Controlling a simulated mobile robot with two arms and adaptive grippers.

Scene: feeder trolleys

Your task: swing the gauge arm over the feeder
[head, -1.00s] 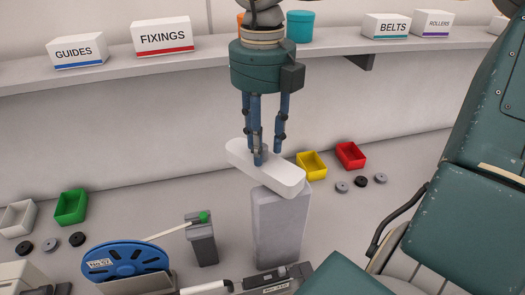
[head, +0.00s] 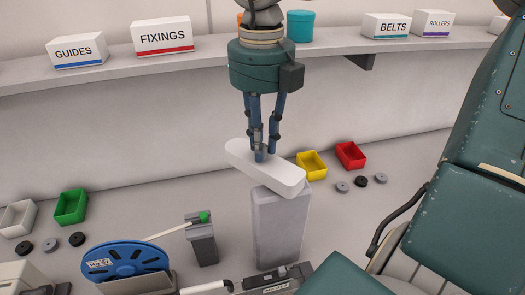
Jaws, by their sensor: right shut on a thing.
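The gauge arm (head: 282,178) is a white rounded bar on top of a grey post (head: 279,225). It points up and left from the post, with its free end toward the middle of the head view. My right gripper (head: 264,155) comes down from above and is shut on the gauge arm near its free end; the exact contact is partly hidden by the fingers. The feeder, with a blue reel (head: 124,262) and a pale tape running to a grey block with a green knob (head: 204,217), is at the lower left. My left gripper is not in view.
A shelf along the wall holds boxes labelled GUIDES (head: 77,51), FIXINGS (head: 164,36), BELTS (head: 386,26) and ROLLERS (head: 432,23). Green (head: 71,206), yellow (head: 312,165) and red (head: 351,156) bins sit lower, with small discs nearby. Space between post and block looks clear.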

